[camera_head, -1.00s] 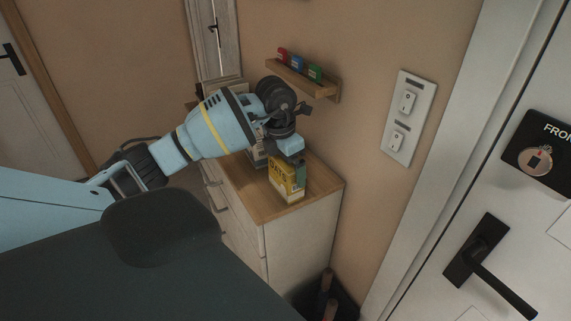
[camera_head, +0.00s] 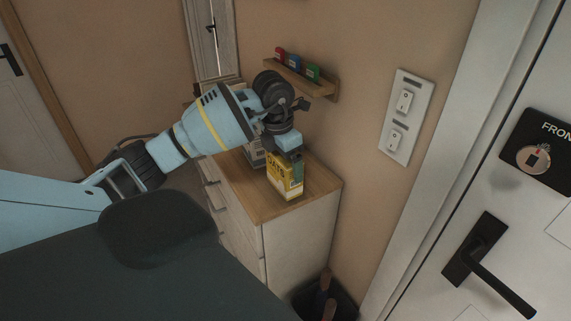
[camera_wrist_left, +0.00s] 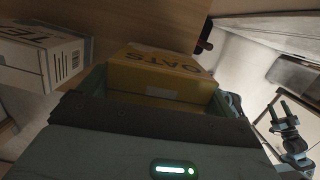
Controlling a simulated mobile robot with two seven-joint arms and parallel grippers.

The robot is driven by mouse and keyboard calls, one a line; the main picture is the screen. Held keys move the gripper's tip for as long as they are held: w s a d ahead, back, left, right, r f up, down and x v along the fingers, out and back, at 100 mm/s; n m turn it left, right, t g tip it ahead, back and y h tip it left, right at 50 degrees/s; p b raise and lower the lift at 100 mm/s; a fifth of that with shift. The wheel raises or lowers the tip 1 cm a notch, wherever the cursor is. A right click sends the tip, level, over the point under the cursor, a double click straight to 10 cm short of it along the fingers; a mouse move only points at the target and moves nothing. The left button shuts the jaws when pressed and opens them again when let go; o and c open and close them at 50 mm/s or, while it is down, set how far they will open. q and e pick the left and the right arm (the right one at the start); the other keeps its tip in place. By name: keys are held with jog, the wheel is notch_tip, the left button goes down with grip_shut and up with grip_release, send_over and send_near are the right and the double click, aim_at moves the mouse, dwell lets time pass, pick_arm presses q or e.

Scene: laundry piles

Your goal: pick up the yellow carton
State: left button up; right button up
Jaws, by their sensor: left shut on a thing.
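The yellow carton (camera_head: 284,179), lettered OATS, stands upright near the front right of the wooden dresser top (camera_head: 262,207). My left gripper (camera_head: 291,155) reaches down from above and is shut on the carton's upper part. In the left wrist view the carton (camera_wrist_left: 160,75) sits between the two fingers of the gripper (camera_wrist_left: 158,92). I cannot tell whether its base is touching the dresser top.
A pale box (camera_wrist_left: 42,58) with dark lettering stands beside the carton, partly behind my arm in the head view. A wall shelf (camera_head: 300,78) holds small red, blue and green items. A switch plate (camera_head: 405,117) and a door (camera_head: 500,210) are at right.

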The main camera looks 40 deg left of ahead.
pick_arm(q)
notch_tip(320, 180, up, 2)
jog(key=shift+r, duration=0.1)
jog(key=s+d, duration=0.2)
jog(key=s, duration=0.5)
jog(key=s+d+r+b, duration=0.1)
jog(key=s+d, duration=0.2)
jog(key=s, duration=0.5)
jog(key=shift+d+r, duration=0.25)
pick_arm(e)
jog(key=shift+s+f, duration=0.6)
jog(key=shift+f, duration=0.35)
pick_arm(q)
jog(key=shift+d, duration=0.1)
